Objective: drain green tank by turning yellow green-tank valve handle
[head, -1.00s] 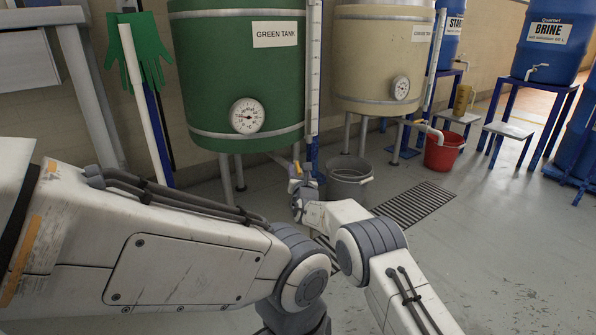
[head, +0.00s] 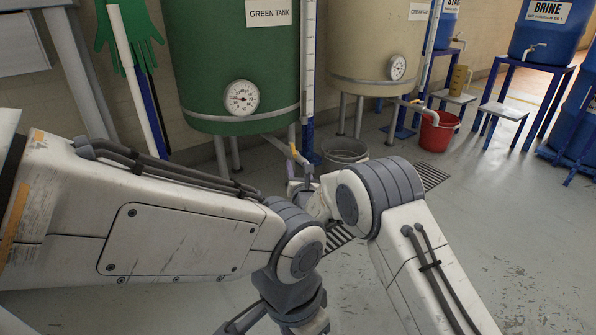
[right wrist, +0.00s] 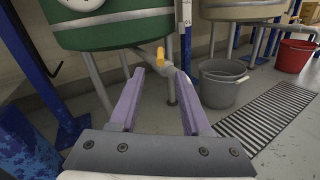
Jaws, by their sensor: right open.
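The green tank (head: 225,55) stands at the back left on legs, with a round gauge on its lower front. Its yellow valve handle (head: 298,154) is on the outlet pipe below the tank's right side. In the right wrist view the yellow handle (right wrist: 161,57) is just beyond the fingertips, between their lines, with no contact visible. My right gripper (right wrist: 155,72) is open and empty, pointing at the valve. In the head view it (head: 301,183) is small and partly hidden by its own arm. Only part of my left gripper (head: 245,319) shows at the bottom edge; its jaws are unclear.
A grey bucket (head: 345,151) stands just right of the valve, near a floor grate (head: 431,176). A cream tank (head: 362,45) and a red bucket (head: 438,132) are farther right. Green gloves (head: 130,35) hang at the left. The floor at right is open.

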